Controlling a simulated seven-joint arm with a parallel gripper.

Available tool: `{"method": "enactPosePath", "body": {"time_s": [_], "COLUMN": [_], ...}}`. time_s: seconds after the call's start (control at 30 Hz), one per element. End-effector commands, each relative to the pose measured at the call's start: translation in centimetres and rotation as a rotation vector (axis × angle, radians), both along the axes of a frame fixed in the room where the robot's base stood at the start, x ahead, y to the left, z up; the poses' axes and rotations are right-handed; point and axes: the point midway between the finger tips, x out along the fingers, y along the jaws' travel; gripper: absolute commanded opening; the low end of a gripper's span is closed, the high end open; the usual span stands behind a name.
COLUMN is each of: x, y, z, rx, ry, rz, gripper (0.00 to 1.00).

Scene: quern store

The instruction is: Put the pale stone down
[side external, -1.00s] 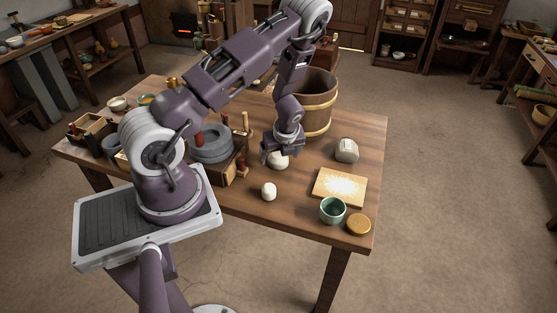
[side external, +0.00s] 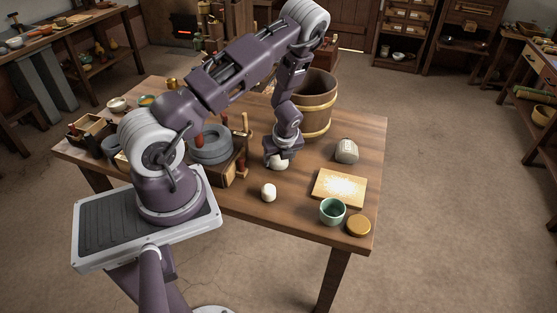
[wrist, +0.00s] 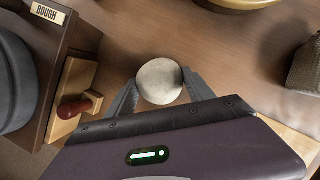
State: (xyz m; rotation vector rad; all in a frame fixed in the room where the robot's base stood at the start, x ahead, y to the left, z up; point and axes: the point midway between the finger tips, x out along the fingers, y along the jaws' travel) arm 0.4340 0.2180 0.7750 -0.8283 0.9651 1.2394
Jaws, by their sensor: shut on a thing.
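The pale stone (side external: 279,163) is round and off-white. It is between the two fingers of my gripper (side external: 280,153), low over the middle of the wooden table (side external: 225,196). In the wrist view the stone (wrist: 160,76) sits between the grey fingertips (wrist: 160,92), one on each side. My gripper is shut on it. I cannot tell whether its underside touches the table, as that side is hidden. A second whitish rounded object (side external: 268,192) stands apart on the table, nearer the front edge.
A wooden tub (side external: 318,105) stands close behind my gripper. A grey quern (side external: 210,145) in a wooden frame is at left, marked "ROUGH" (wrist: 48,14) in the wrist view.

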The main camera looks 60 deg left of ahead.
Motion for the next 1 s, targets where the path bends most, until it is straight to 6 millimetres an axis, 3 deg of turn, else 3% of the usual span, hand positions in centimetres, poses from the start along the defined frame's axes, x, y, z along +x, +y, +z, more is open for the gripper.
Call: {"method": "enactPosePath", "body": {"time_s": [0.17,0.4,0.57,0.8,1.0], "x": [0.1,0.1,0.2,0.2,0.1], "y": [0.0,0.1,0.0,0.1,0.1], "z": [1.8,7.7,10.9,20.1,25.8], "rx": [0.001,0.002,0.001,0.004,0.004], "ry": [-0.004,-0.007,-0.008,-0.012,-0.008], "rz": [0.001,0.000,0.001,0.002,0.002], "gripper": [0.00,0.00,0.00,0.00,0.00]}}
